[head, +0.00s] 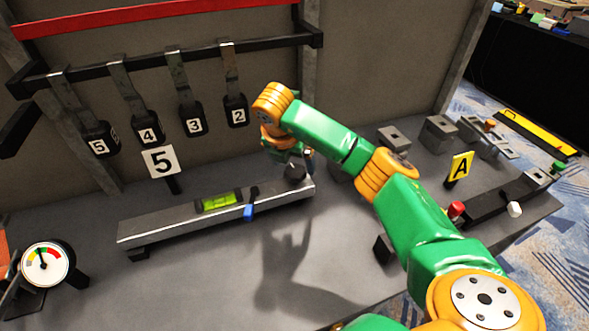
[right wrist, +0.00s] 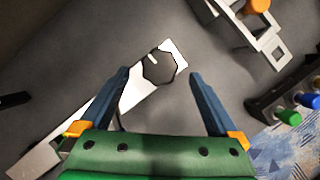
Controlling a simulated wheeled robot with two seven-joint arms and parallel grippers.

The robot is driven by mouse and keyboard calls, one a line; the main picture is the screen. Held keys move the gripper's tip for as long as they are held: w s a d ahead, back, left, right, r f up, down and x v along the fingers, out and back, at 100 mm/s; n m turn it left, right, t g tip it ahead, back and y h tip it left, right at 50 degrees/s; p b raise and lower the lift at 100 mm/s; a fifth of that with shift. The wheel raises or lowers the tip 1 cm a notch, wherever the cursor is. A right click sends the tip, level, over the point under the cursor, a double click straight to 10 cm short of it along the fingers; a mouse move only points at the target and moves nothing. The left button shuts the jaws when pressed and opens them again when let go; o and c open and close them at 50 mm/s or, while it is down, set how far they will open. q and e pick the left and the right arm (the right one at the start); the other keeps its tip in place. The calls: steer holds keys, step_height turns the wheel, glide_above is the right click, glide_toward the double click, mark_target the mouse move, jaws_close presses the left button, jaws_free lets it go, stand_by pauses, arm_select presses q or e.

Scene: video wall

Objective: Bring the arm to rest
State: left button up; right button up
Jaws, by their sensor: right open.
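My right arm (head: 415,220), green and orange, reaches over the grey bench from the lower right. My right gripper (head: 300,158) is at the right end of a pale metal beam, close by a dark knob (head: 294,172); the forearm and wrist partly hide it. In the right wrist view the two blue fingers of the gripper (right wrist: 158,74) are spread apart. The dark round knob (right wrist: 158,67) shows between their tips, with nothing gripped. I cannot tell how high the fingers are above it. My left gripper is not in view.
The beam (head: 180,222) carries a green level vial (head: 219,202) and a blue slider (head: 249,212). Numbered weights (head: 192,122) hang from a rail behind. A dial gauge (head: 45,264) stands at left. Metal blocks (head: 438,132) and a yellow A sign (head: 460,167) stand right.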

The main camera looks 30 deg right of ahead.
steer(key=v, duration=0.3)
steer(key=shift+s+a+r, duration=0.1)
steer(key=shift+r, duration=0.1)
